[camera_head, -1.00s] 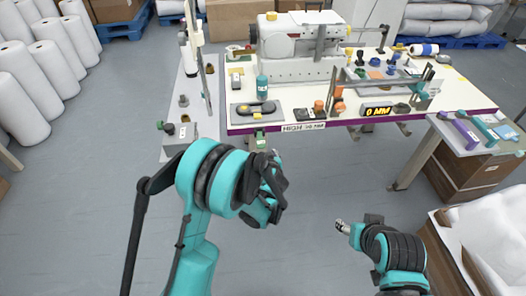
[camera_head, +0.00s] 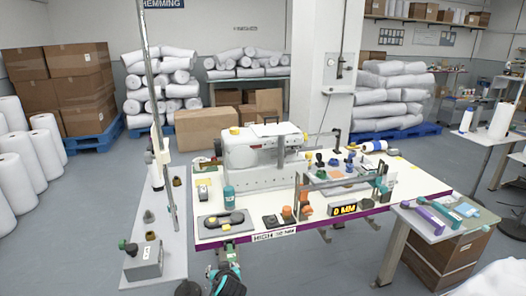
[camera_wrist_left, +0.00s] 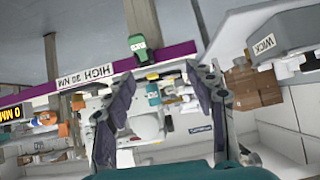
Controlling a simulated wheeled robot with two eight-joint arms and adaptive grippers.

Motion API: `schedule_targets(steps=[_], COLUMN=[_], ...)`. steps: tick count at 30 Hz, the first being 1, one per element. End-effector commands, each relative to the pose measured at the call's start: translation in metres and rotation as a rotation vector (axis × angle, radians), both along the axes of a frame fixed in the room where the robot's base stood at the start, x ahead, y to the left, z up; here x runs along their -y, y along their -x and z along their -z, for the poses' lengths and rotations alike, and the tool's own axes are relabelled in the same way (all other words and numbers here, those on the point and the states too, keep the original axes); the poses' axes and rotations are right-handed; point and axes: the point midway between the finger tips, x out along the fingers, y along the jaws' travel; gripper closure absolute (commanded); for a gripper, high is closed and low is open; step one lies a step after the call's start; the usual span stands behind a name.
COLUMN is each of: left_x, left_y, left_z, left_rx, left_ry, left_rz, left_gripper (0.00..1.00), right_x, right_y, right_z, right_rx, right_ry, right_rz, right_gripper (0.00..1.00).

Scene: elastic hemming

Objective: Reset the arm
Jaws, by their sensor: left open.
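My left arm (camera_head: 226,280) shows as a small teal and black piece at the bottom of the head view, in front of the table's near edge. In the left wrist view my left gripper (camera_wrist_left: 159,72) is open, its two dark fingers spread with nothing between them. The wrist picture is upside down; the table's purple edge and its "HIGH" label (camera_wrist_left: 95,74) lie beyond the fingers. My right arm and gripper are not in view.
A white table (camera_head: 390,195) carries a sewing machine (camera_head: 250,160), a teal bottle (camera_head: 229,193) and small parts. A narrow grey stand (camera_head: 165,225) is left of it. A side table (camera_head: 440,228) with tools stands at right. The floor at lower left is clear.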

Motion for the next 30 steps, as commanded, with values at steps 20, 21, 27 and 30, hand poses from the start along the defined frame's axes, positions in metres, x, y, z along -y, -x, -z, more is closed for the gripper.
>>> schedule_targets(steps=[20,21,27,30], left_x=[-0.046,-0.045,-0.041,-0.041], left_y=[0.233,0.242,0.268,0.270], left_z=[-0.069,-0.067,-0.063,-0.063], left_rx=[-0.283,-0.290,-0.307,-0.309], left_ry=[0.067,0.072,0.086,0.086], left_rz=[0.195,0.208,0.246,0.250], left_gripper=[0.45,0.45,0.45,0.45], right_x=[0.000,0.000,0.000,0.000], right_y=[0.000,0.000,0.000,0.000], right_z=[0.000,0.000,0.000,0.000], right_rx=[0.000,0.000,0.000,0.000], right_ry=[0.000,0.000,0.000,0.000], right_rz=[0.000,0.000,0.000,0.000], right_gripper=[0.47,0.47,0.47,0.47])
